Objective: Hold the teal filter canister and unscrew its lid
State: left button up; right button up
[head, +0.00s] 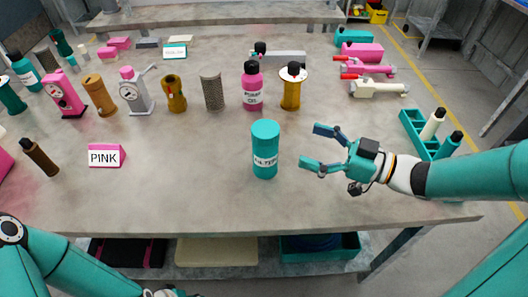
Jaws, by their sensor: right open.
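The teal filter canister (264,162) stands upright on the grey table near its front middle, with a white label on its side. Its teal lid (265,130) is on top. My right gripper (308,148) is open and empty to the right of the canister, its two fingers pointing left towards it, apart from it. My left arm comes in at the lower left, in front of the table; its gripper is mostly cut off at the bottom edge, and its fingers cannot be made out.
A pink bottle (253,88) and an amber bottle (292,90) stand behind the canister. A PINK sign (107,156) and a brown bottle (40,157) are to the left. A teal tray (414,125) holds bottles at right. The table (200,180) is clear left of the canister.

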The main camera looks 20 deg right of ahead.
aim_at(277, 140)
jog(key=x, duration=0.6)
jog(key=f+x, duration=0.1)
jog(key=x, duration=0.2)
jog(key=shift+s+a, duration=0.1)
jog(key=shift+a, duration=0.3)
jog(key=shift+w+a, duration=0.35)
jog(key=shift+w, duration=0.05)
grip_shut()
